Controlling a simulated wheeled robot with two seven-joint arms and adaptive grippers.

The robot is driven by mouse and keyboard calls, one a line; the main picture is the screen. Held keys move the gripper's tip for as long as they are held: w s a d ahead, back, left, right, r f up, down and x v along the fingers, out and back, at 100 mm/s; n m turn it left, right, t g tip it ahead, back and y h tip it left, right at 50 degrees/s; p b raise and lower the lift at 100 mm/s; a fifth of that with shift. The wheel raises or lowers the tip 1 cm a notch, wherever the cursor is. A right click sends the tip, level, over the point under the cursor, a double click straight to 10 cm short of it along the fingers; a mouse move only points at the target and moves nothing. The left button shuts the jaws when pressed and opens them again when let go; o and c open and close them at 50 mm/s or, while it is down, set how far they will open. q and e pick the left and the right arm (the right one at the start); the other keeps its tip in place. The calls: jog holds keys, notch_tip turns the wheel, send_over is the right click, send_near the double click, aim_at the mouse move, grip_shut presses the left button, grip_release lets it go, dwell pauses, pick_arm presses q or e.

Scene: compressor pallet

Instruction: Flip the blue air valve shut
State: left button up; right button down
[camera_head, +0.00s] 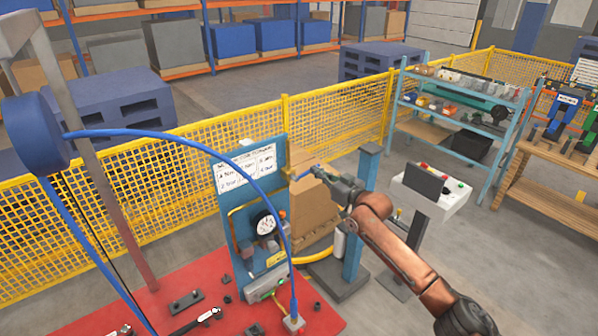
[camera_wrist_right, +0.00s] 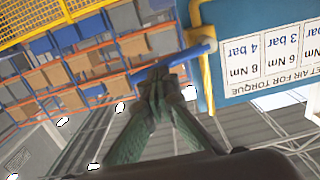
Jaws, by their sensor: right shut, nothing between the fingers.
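The blue valve lever (camera_head: 304,172) sticks out sideways from the yellow pipe at the upper right edge of the blue panel (camera_head: 280,158). In the right wrist view the lever (camera_wrist_right: 185,55) runs slantwise from the yellow pipe (camera_wrist_right: 205,85) across the picture. My right gripper (camera_head: 328,182) is shut and empty, just to the right of the lever. In the right wrist view its fingertips (camera_wrist_right: 158,80) overlap the outer part of the lever; I cannot tell if they touch it. My left gripper is not in view.
The panel carries a label sheet and a round gauge (camera_head: 264,223). A blue hose (camera_head: 245,165) arcs from a reel (camera_head: 32,135) down past the panel. A blue post (camera_head: 358,220) and a control box (camera_head: 432,188) stand close to my right arm. Yellow mesh fencing (camera_head: 220,140) runs behind.

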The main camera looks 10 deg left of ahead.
jog(key=shift+a+f, duration=0.1)
dwell(0.9)
jog(key=s+d+r, duration=0.4)
jog(key=s+d, duration=0.3)
jog(key=s, duration=0.1)
jog(key=shift+d+r+b, duration=0.2)
jog(key=shift+d+b, duration=0.1)
jog(key=shift+b, duration=0.1)
